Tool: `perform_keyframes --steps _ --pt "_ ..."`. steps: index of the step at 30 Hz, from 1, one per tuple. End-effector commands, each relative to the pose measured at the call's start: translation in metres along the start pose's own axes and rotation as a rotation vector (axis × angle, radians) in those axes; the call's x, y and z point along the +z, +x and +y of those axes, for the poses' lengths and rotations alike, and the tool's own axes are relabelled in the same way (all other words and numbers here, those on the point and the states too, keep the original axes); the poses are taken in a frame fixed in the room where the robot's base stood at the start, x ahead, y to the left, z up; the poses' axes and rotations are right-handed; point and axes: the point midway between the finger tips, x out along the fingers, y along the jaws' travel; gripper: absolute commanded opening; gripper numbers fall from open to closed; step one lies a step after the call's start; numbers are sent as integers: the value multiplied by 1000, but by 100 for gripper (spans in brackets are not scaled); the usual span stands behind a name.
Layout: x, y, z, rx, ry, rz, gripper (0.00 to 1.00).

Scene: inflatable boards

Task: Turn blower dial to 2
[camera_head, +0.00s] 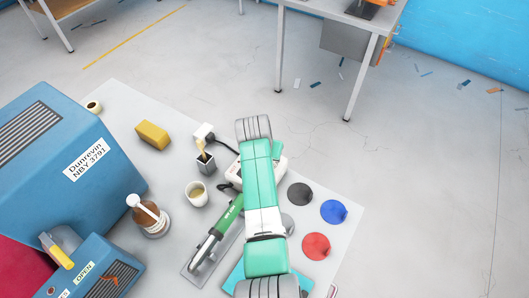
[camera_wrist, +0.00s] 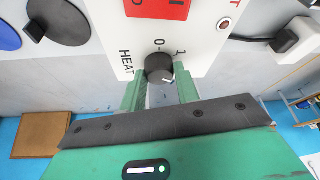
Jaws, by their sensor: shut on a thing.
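The blower's white control box (camera_wrist: 208,45) fills the upper wrist view. It has a red panel, a "HEAT" label, and marks "0" and "1". Its black round dial (camera_wrist: 158,66) sits between my two green fingers, and my gripper (camera_wrist: 160,88) is shut on it. A white line on the dial points to the lower right of the wrist picture. No 2 mark is visible there. In the head view the box (camera_head: 278,166) is mostly hidden by my arm, and the dial is hidden. The green hand blower (camera_head: 222,222) lies on a grey tray beside my arm.
The bench (camera_head: 125,100) also bears a brown bottle (camera_head: 152,222), a cup (camera_head: 197,194), a brush pot (camera_head: 205,162), a yellow block (camera_head: 153,135) and blue cases (camera_head: 50,150). Black, blue and red discs (camera_head: 316,246) lie right of my arm. A plug and cable (camera_wrist: 296,38) show near the box.

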Motion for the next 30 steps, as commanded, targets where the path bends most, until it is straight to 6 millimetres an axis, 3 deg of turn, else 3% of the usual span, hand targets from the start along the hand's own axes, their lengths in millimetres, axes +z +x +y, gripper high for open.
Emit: perform_keyframes --steps 6,7,10,19,30 --pt "0 0 0 0 -1 -1 9" --pt "0 0 0 0 -1 0 35" --pt "0 0 0 0 -1 0 53" --pt "-1 -4 0 -1 -1 1 53" --pt "-1 -70 0 -1 0 1 53"
